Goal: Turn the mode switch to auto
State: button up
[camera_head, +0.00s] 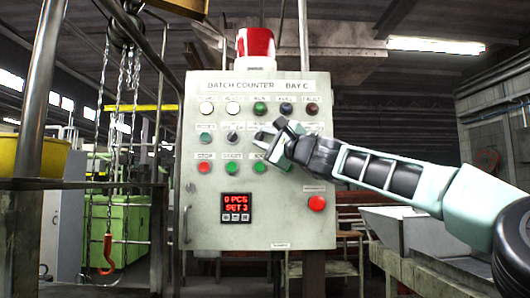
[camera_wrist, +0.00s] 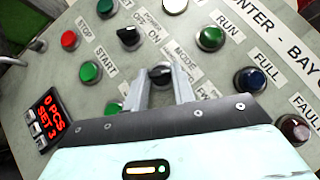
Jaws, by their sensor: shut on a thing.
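The mode switch is a black knob (camera_wrist: 160,75) on the grey control panel (camera_head: 205,215). In the wrist view it sits between my two fingertips, beside a label reading MODE. My gripper (camera_wrist: 160,82) is shut on this knob. In the head view my gripper (camera_head: 272,136) reaches the panel's middle from the right and covers most of the switch and its label. I cannot tell which position the knob points to.
A black power switch (camera_wrist: 128,38) and a green start button (camera_wrist: 90,72) are close by. Lamps run along the top, including a blue full lamp (camera_wrist: 252,80). A red button (camera_head: 317,203) is lower right. The display (camera_head: 236,207) reads 0 PCS, SET 3. A hook (camera_head: 107,254) hangs left.

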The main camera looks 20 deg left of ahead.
jog(key=shift+f+m+b, duration=0.1)
jog(key=shift+m+b, duration=0.2)
jog(key=shift+b, duration=0.05)
dwell(0.3)
jog(key=o, duration=1)
jog(key=shift+s+d+f+b, duration=0.2)
jog(key=shift+d+f+b, duration=0.25)
jog(key=shift+b, duration=0.5)
jog(key=shift+b+v, duration=7.95)
jog(key=shift+v, duration=0.1)
jog(key=shift+s+a+f, duration=0.1)
jog(key=shift+s+a, duration=0.05)
